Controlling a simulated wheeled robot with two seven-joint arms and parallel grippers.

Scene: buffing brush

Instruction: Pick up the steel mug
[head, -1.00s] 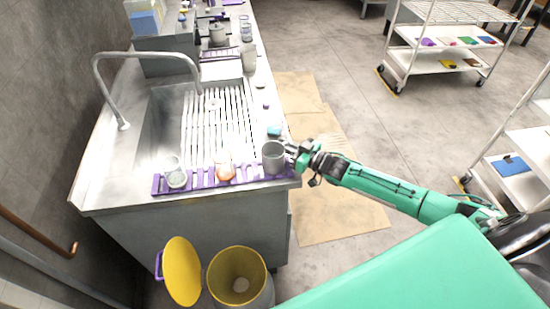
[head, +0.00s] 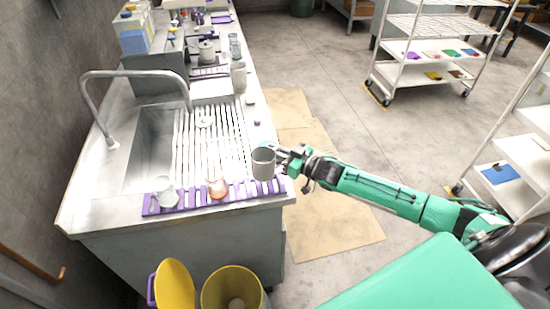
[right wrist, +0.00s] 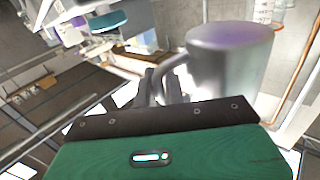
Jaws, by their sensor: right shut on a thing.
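The steel mug (head: 263,165) is a grey metal cylinder at the right front corner of the sink counter in the head view. My right gripper (head: 283,158) is at its right side, shut on it. In the right wrist view the mug (right wrist: 228,62) is large and tilted in the picture, with its handle at the fingers of my right gripper (right wrist: 160,84). The mug is above or near the purple slatted rack (head: 241,190); I cannot tell how far above. My left gripper is not in view.
A clear glass (head: 165,192) and a glass with orange-brown content (head: 217,187) stand on the rack left of the mug. The sink with its tall faucet (head: 134,75) lies behind. A yellow bin (head: 232,285) stands below the counter front.

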